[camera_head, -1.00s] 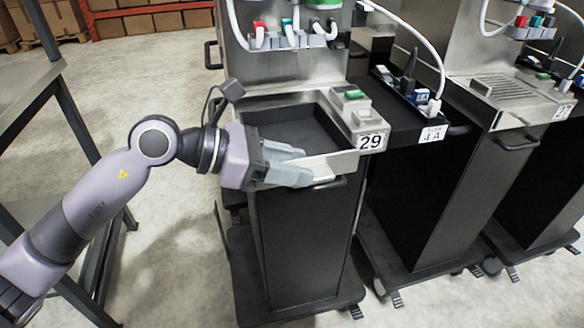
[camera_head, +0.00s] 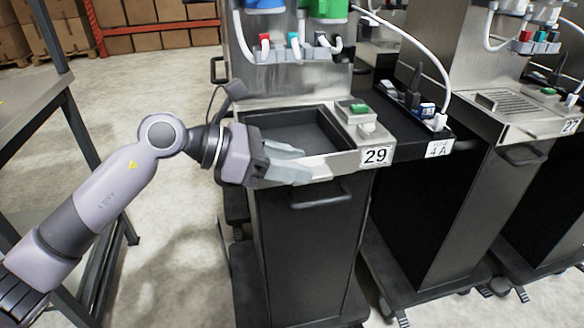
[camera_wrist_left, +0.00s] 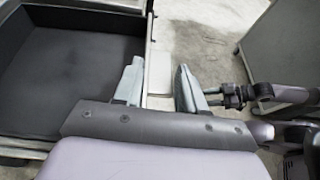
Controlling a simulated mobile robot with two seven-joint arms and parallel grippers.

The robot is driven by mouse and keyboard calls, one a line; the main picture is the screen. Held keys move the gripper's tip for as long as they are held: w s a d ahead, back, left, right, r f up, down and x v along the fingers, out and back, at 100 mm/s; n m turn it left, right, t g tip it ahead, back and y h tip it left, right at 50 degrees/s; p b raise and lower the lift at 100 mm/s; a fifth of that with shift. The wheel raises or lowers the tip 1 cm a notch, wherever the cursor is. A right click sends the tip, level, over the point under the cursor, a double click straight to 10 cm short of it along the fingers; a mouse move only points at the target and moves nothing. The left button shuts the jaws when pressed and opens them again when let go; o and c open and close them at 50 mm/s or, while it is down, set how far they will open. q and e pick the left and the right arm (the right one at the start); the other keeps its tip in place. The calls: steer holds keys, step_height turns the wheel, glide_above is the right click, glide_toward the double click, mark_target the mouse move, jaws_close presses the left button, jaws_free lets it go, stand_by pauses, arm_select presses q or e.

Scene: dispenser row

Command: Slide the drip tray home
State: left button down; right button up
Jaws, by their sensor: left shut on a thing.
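The drip tray (camera_head: 343,163) is a dark-floored shallow basin with a pale metal front, in the top of the cart marked 29. Its front looks about level with the panel bearing the number. My left gripper (camera_head: 306,165) reaches in from the left and is shut on the tray's front edge. In the left wrist view the fingers (camera_wrist_left: 158,68) stand on both sides of a pale strip, beside the dark basin (camera_wrist_left: 70,75). The fingers hide part of the tray's front.
The black cart handle (camera_head: 320,193) sits just below the tray front. A number plate 29 (camera_head: 376,156) and a green-topped button block (camera_head: 358,110) are at the right. Cart 27 (camera_head: 510,110) stands further right. A grey table (camera_head: 35,90) is at the left.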

arm_select(q)
steer(key=shift+w+a, duration=0.1)
steer(key=shift+w, duration=0.25)
steer(key=c, duration=0.6)
jaws_free()
steer(key=shift+o, duration=0.2)
steer(key=shift+f, duration=0.1)
